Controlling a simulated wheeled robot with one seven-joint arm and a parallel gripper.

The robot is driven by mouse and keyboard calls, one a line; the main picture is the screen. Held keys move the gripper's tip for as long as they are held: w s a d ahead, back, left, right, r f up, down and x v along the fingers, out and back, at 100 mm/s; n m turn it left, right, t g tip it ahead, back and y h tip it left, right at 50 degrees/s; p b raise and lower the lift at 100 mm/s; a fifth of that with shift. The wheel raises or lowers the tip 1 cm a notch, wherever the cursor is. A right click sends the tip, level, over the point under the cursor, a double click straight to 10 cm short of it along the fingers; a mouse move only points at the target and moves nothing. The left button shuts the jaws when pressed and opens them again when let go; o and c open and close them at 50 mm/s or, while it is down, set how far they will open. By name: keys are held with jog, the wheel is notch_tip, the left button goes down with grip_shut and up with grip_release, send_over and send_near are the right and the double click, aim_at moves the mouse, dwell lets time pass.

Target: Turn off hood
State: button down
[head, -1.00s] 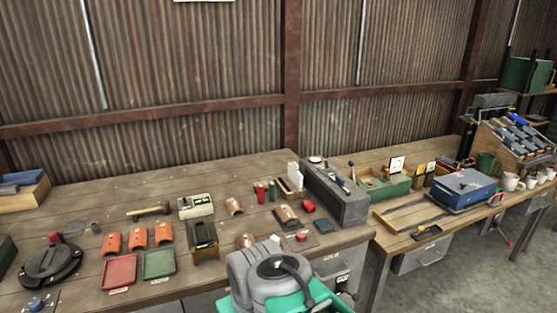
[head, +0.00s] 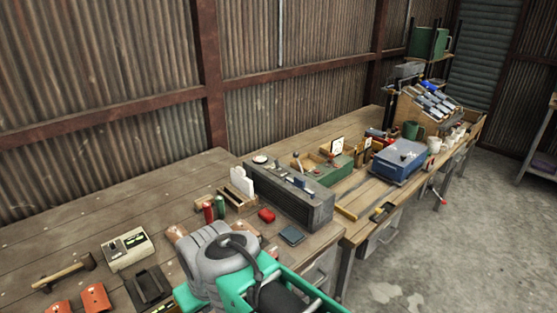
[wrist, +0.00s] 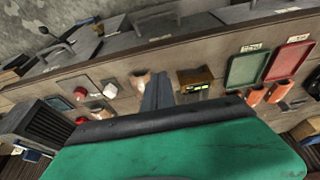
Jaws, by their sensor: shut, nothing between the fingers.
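No hood can be made out for certain in either view. A long grey box (head: 288,196) with small levers and knobs on top stands across the bench in the head view; I cannot tell whether it belongs to a hood. A green box (head: 322,172) with a lever stands just behind it. My gripper (wrist: 157,80) shows in the wrist view as two grey fingers closed together, empty, over the bench. The fingers are hidden in the head view, where my grey and green arm covers the bottom middle.
The wooden bench (head: 75,227) holds a mallet (head: 64,272), a cream box with a dial (head: 128,249), a red item (head: 266,215) and a blue box (head: 398,160). A corrugated wall stands behind. Open concrete floor (head: 440,250) lies at the right.

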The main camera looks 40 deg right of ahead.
jog(key=n+t+h+b, duration=0.25)
jog(key=n+h, duration=0.55)
jog(key=h, duration=0.8)
send_near(269, 171)
notch_tip(269, 171, up, 4)
jog(key=shift+w+f+g, duration=0.2)
jog(key=shift+f+g, duration=0.05)
jog(key=shift+g, duration=0.1)
jog(key=p+x, duration=0.2)
jog(key=x, duration=0.8)
jog(key=shift+f, duration=0.2)
